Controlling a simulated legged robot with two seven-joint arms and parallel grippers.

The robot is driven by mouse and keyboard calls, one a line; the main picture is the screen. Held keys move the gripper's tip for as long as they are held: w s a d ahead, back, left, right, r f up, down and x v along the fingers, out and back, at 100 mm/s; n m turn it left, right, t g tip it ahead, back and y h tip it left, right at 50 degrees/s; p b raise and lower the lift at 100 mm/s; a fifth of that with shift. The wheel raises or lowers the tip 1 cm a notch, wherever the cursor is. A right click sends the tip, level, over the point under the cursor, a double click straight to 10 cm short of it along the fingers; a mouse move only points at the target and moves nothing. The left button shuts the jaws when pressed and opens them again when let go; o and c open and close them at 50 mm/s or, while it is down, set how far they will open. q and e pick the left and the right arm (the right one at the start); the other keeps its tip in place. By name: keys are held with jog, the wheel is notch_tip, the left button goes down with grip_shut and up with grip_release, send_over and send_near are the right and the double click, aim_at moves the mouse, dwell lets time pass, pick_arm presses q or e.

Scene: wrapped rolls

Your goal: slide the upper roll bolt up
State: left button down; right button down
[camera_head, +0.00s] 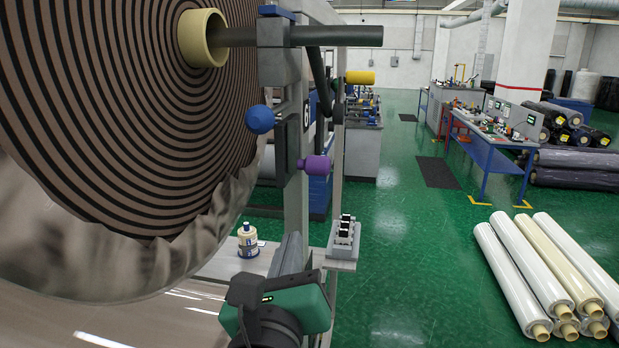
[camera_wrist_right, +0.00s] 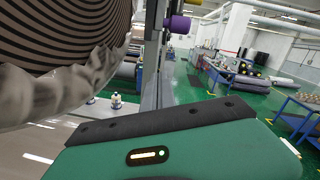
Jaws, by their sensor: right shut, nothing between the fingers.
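A large striped roll (camera_head: 120,110) fills the left of the head view, on a bar (camera_head: 340,36) through a cream core (camera_head: 203,38). A grey upright frame (camera_head: 297,215) stands at its right. A blue ball knob (camera_head: 260,119) and, lower right, a purple knob (camera_head: 316,165) are mounted on it. The purple knob (camera_wrist_right: 178,24) also shows in the wrist view. I cannot tell which part is the upper roll bolt. My right gripper (camera_head: 288,256) is shut and empty, below both knobs and apart from them; its fingertips are hard to make out. My left gripper is out of view.
A grey block with black parts (camera_head: 343,240) is right of the frame. Wrapped rolls (camera_head: 545,275) lie on the green floor at right.

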aim_at(313, 162)
jog(key=s+r+m+h, duration=0.2)
jog(key=s+m, duration=0.2)
jog(key=m, duration=0.1)
jog(key=w+d+r+g+p, duration=0.1)
jog(key=w+d+r+p, duration=0.2)
jog(key=w+p, duration=0.5)
jog(key=w, duration=0.2)
jog(key=shift+w+r, duration=0.2)
jog(key=shift+w, duration=0.1)
jog(key=r+p, duration=0.1)
jog(key=r, duration=0.3)
jog(key=shift+w+r+p, duration=0.1)
jog(key=shift+w+p, duration=0.1)
jog(key=shift+p, duration=0.1)
jog(key=shift+r, duration=0.25)
